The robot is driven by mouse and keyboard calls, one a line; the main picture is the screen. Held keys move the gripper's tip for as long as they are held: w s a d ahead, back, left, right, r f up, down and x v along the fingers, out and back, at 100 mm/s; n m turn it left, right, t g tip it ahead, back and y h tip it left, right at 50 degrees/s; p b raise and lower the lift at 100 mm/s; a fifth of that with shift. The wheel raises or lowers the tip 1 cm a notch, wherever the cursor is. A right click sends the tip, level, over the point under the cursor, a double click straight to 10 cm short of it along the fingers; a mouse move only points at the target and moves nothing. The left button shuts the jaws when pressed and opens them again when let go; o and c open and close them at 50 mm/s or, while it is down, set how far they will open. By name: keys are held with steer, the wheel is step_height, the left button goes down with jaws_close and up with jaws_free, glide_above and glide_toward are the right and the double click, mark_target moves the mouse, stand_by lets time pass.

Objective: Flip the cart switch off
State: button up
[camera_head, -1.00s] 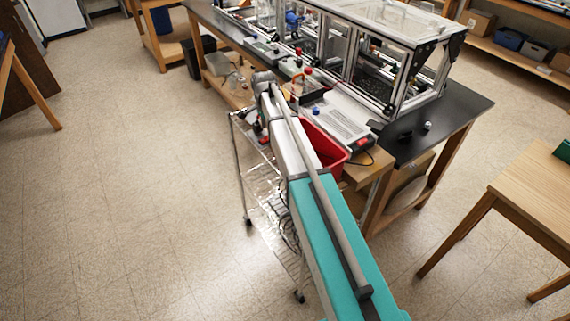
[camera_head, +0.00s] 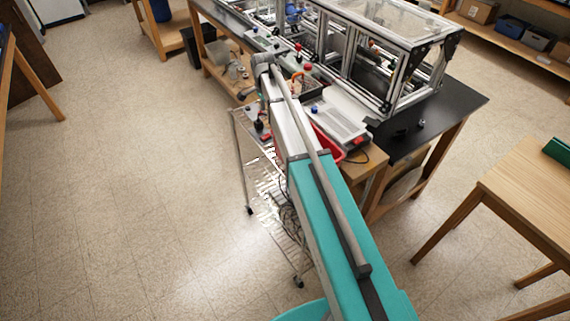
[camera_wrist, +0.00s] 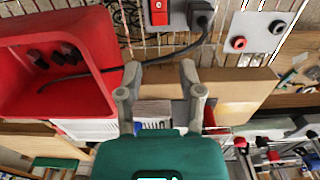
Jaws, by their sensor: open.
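A red rocker switch (camera_wrist: 158,13) sits on a grey box at the top of the wrist view, on the cart's wire shelf. A black plug with a cable (camera_wrist: 200,16) is just right of it. My gripper (camera_wrist: 160,72) is open and empty, its two fingers spread and pointing toward the switch side, apart from it in the picture. In the head view the wire cart (camera_head: 268,190) stands beside the bench, partly behind my arm.
A red bin (camera_wrist: 25,85) is left of my fingers, with the black cable running over it. A white plate with red and black sockets (camera_wrist: 254,38) is at the upper right. The dark bench (camera_head: 452,112) carries a framed enclosure (camera_head: 375,45). The floor left of the cart is clear.

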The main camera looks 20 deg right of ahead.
steer(key=s+f+n+b, duration=0.1)
steer(key=s+n, duration=1.2)
steer(key=s, duration=1.5)
steer(key=shift+s+a+f+n+b, duration=0.15)
steer(key=shift+s+a+n+b, duration=0.1)
steer(key=shift+a+n+b, duration=0.2)
steer(key=shift+s+n, duration=0.25)
steer(key=shift+s, duration=0.3)
step_height(320, 180, up, 5)
steer(key=p, duration=0.5)
